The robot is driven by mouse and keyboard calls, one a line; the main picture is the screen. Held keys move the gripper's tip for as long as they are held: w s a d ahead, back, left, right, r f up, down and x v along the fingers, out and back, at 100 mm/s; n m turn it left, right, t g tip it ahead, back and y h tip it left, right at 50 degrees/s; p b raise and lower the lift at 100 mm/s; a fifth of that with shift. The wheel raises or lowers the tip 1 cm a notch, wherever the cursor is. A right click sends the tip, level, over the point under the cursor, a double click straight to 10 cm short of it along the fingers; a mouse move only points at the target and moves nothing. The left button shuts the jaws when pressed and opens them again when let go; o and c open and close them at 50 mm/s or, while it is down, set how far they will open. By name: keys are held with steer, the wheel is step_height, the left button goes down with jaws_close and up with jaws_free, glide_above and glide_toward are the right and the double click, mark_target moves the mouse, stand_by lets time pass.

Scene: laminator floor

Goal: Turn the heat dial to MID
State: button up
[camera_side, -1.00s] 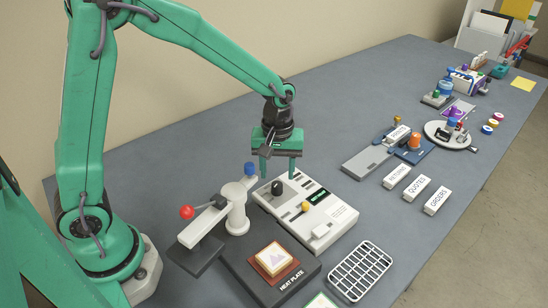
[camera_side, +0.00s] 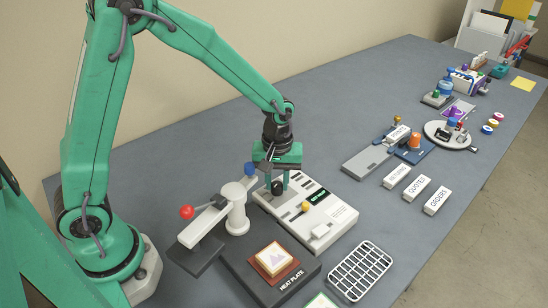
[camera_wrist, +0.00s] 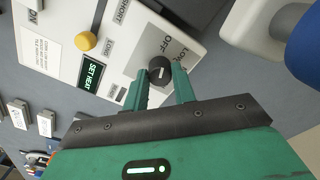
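The black heat dial (camera_side: 277,187) stands on the white control panel (camera_side: 338,212). In the wrist view the dial (camera_wrist: 160,69) has the labels OFF and LOW beside it; I cannot make out its exact setting, and MID is not readable. My gripper (camera_side: 279,184) is low over the panel, pointing down. In the wrist view my gripper (camera_wrist: 161,72) has its two fingers apart, one on each side of the dial. I cannot tell whether they touch it. A dark display (camera_wrist: 91,77) on the panel reads SET HEAT.
A yellow-knobbed lever (camera_side: 305,207) is on the same panel. A white post (camera_side: 237,210) with a red ball (camera_side: 186,212) and a blue knob (camera_side: 250,168) stands close at left. The heat plate (camera_side: 240,262) and a wire rack (camera_side: 359,270) lie in front.

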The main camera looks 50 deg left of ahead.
mark_target(277, 184)
steer(key=shift+m, duration=0.7)
steer(key=o, duration=1)
steer(key=shift+r, duration=3.95)
